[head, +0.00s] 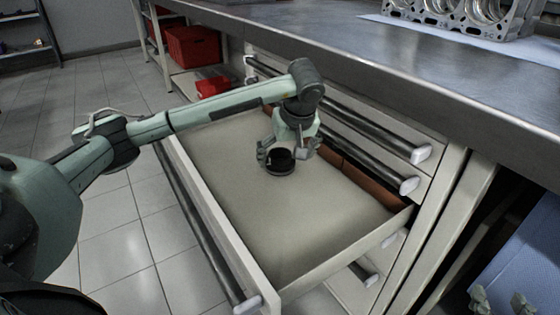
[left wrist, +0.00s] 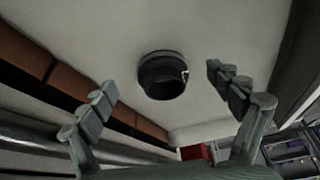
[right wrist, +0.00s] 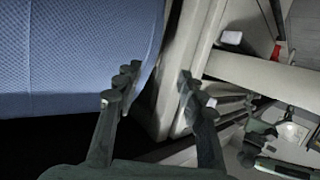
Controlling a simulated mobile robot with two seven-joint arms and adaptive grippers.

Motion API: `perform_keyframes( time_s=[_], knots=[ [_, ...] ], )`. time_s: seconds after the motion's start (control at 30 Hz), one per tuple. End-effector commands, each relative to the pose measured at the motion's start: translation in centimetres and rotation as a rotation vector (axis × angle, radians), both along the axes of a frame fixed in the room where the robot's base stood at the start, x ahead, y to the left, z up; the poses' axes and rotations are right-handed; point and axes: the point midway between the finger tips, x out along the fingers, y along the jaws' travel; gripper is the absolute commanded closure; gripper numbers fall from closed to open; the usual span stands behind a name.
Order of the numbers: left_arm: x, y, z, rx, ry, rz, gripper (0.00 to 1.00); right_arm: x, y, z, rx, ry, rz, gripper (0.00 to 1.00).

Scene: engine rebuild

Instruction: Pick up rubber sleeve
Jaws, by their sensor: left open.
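The rubber sleeve (head: 280,161) is a short black ring lying in the open drawer (head: 290,240). In the left wrist view the sleeve (left wrist: 162,76) lies on the pale drawer floor, ahead of and between the spread fingers. My left gripper (head: 288,152) points down over the sleeve, its fingers open on either side; whether they touch it I cannot tell, though the wrist view shows a gap. My right gripper (right wrist: 155,85) is open and empty, beside a blue textured surface and the cabinet's side. It also shows at the lower right of the head view (head: 497,302).
The drawer's raised walls surround the sleeve, with brown dividers (head: 362,185) along the back. Closed drawers with dark handles (head: 370,130) rise behind it under the metal worktop (head: 400,65). An engine block (head: 460,14) stands on top. Red bins (head: 193,45) sit on the shelf beyond.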

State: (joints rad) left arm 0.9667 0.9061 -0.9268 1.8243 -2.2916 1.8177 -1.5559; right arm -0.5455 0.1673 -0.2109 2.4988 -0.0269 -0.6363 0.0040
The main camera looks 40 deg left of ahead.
Motion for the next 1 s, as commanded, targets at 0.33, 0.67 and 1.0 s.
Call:
perform_keyframes(
  time_s=[0.33,0.67,1.0],
  knots=[
    [2.6,3.6,-1.6,0.0,0.003,0.001,0.09,0.2,0.6,1.0,0.023,-0.051,0.012,0.6],
    [3.0,4.0,-2.8,0.0,0.0,0.0,0.09,0.3,1.1,1.9,0.04,-0.089,0.02,0.6],
    [3.0,4.0,-2.7,0.0,0.0,0.0,0.43,0.3,1.1,1.9,0.039,-0.088,0.019,0.6]
  ],
)
